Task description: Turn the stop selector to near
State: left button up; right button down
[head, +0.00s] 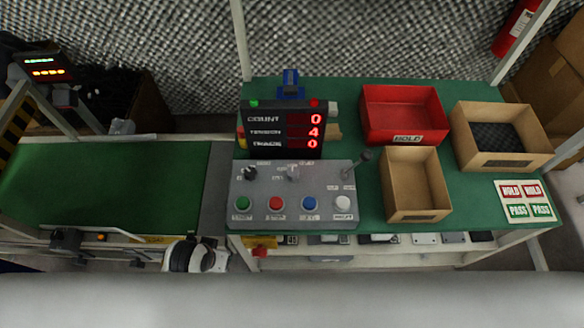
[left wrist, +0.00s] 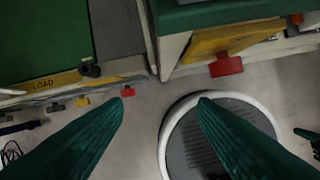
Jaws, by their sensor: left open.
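A grey control box (head: 292,212) stands at the front left of the green bench. On its upper part are a dark knob (head: 250,173) at left and a pale knob (head: 293,172) in the middle; the labels are too blurred to tell which is the stop selector. A lever (head: 360,163) sticks up at the right. My left gripper (left wrist: 161,102) is open and empty, its green fingers spread above the floor in the left wrist view. White parts of my left arm (head: 183,256) show below and left of the box, apart from it. My right gripper is out of view.
A display (head: 283,130) stands behind the box. A red bin (head: 402,114) and two cardboard boxes (head: 416,184) (head: 502,134) sit to the right. A green conveyor (head: 100,190) lies left. A red-and-yellow fitting (left wrist: 226,64) juts from the bench's front edge.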

pick_arm(q)
jog(key=w+d+r+m+h, duration=0.1)
jog(key=w+d+r, duration=0.15)
jog(key=r, duration=0.75)
jog(key=w+d+r+m+g+h, duration=0.1)
jog(key=w+d+r+m+h, duration=0.2)
jog(key=d+m, duration=0.5)
jog(key=w+d+r+m+g, duration=0.1)
jog(key=w+d+r+m, duration=0.4)
jog(key=d, duration=0.5)
jog(key=m+g+y, duration=0.1)
jog(key=m+y, duration=0.3)
jog(key=m, duration=0.7)
send_near(292, 172)
jog(key=f, duration=0.9)
jog(key=shift+d, duration=0.2)
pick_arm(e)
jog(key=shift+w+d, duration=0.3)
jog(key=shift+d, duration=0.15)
